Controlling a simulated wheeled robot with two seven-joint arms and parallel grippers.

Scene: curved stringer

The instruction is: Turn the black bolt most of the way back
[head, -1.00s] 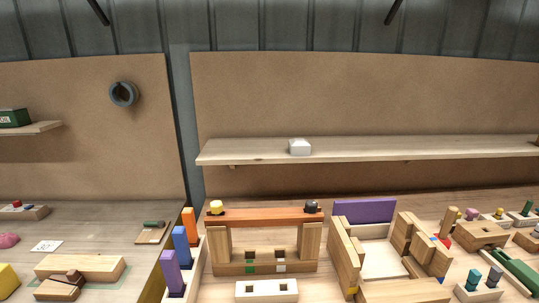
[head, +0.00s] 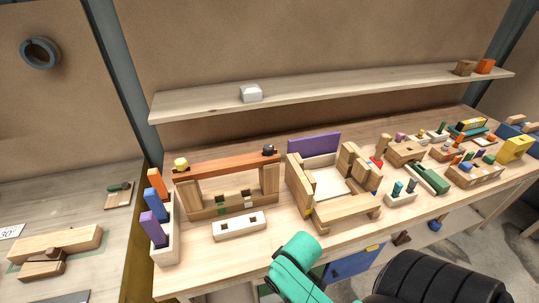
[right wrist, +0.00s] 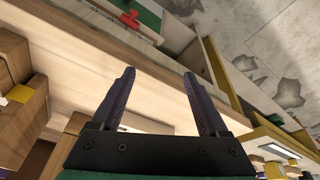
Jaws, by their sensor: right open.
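The black bolt (head: 268,150) sits at the right end of the orange-red stringer (head: 226,165). A yellow bolt (head: 181,164) sits at its left end. The stringer lies across two wooden posts of a frame on the bench. How far the black bolt is turned cannot be told at this size. My right gripper (right wrist: 159,75) is open and empty in the right wrist view, over the bench's edge. Its fingers are apart, and the black bolt is not seen in that view. My left gripper is not in view.
A white block (head: 240,226) with holes lies before the frame. A rack (head: 167,245) of coloured boards stands left. A wooden assembly (head: 346,210) stands right, with several small pegged blocks beyond. A shelf (head: 330,92) runs behind, holding a white box (head: 251,93).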

